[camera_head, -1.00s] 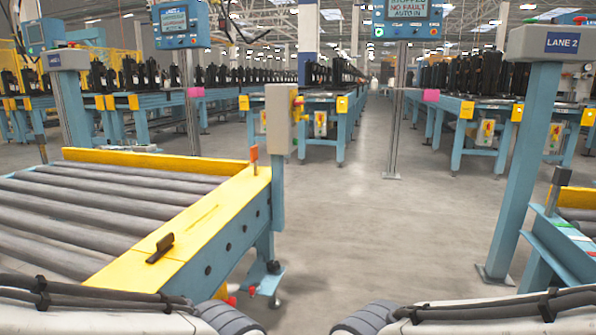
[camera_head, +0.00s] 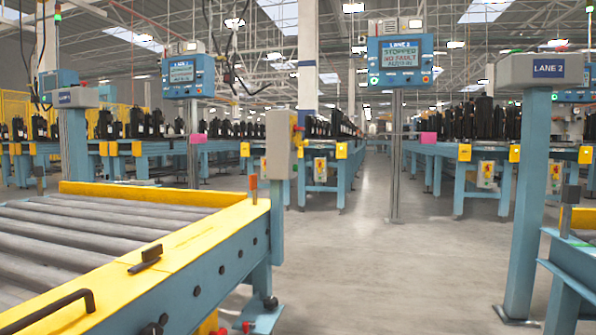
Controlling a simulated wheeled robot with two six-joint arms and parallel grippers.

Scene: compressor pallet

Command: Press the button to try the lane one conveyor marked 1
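A roller conveyor (camera_head: 216,212) with grey rollers and yellow rails fills the left front. A grey box on a blue post (camera_head: 75,97) stands behind it at left; its small label is too small to read. A blue control panel (camera_head: 188,76) hangs on a pole at left, its screen text hard to read. I cannot make out a button marked 1. Neither of my grippers is in view.
A grey box (camera_head: 281,142) with a red and yellow switch stands on a post at the conveyor's corner. A "LANE 2" post (camera_head: 527,190) and a blue frame (camera_head: 575,265) stand at right. Clear concrete floor (camera_head: 385,270) lies between.

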